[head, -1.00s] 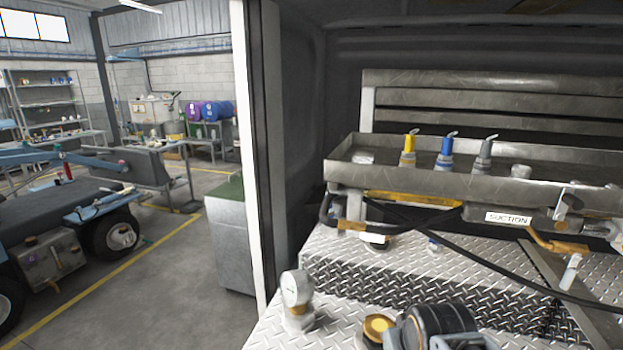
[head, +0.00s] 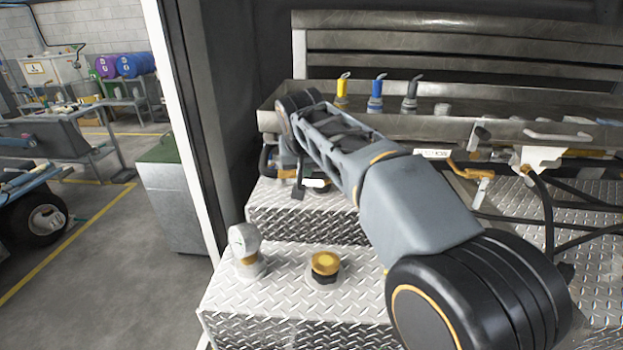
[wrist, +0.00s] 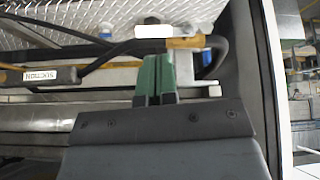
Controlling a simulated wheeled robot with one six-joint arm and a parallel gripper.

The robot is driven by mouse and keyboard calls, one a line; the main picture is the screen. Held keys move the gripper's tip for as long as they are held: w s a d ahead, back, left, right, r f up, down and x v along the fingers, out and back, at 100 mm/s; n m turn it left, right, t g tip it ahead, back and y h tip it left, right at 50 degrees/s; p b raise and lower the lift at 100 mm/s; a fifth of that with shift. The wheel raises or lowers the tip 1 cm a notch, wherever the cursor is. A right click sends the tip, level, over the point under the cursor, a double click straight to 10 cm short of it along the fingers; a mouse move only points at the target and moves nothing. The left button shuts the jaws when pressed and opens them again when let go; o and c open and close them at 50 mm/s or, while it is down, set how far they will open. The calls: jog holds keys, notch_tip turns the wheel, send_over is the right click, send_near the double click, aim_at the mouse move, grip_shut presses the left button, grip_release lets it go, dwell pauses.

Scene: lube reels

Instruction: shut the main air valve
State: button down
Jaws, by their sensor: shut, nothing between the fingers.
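No readable label names the main air valve. A brass-coloured fitting (head: 286,173) sits on the black hose at the left end of the bench, under the trough, with a blank white plate (head: 316,183) beside it. The wrist view shows this fitting (wrist: 186,42) and the plate (wrist: 154,31) just beyond my fingertips. My gripper (wrist: 156,60) has green fingers held together, with nothing between them. Whether the fingertips touch the fitting cannot be told. In the head view my arm reaches over the bench and hides part of the piping.
A "SUCTION" label (wrist: 40,77) and a yellow-brass handle (head: 466,171) are further right in the head view. A steel trough (head: 460,128) holds yellow, blue and grey nozzles. A door post (head: 190,140) is left.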

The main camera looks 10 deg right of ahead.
notch_tip(320, 180, up, 4)
jog(key=m, duration=0.2)
send_near(311, 183)
jog(key=shift+h, duration=0.3)
jog(key=p+x, duration=0.1)
jog(key=x, duration=0.6)
jog(key=shift+w+f, duration=0.15)
jog(key=shift+a+f+t, duration=0.1)
jog(key=shift+t, duration=0.2)
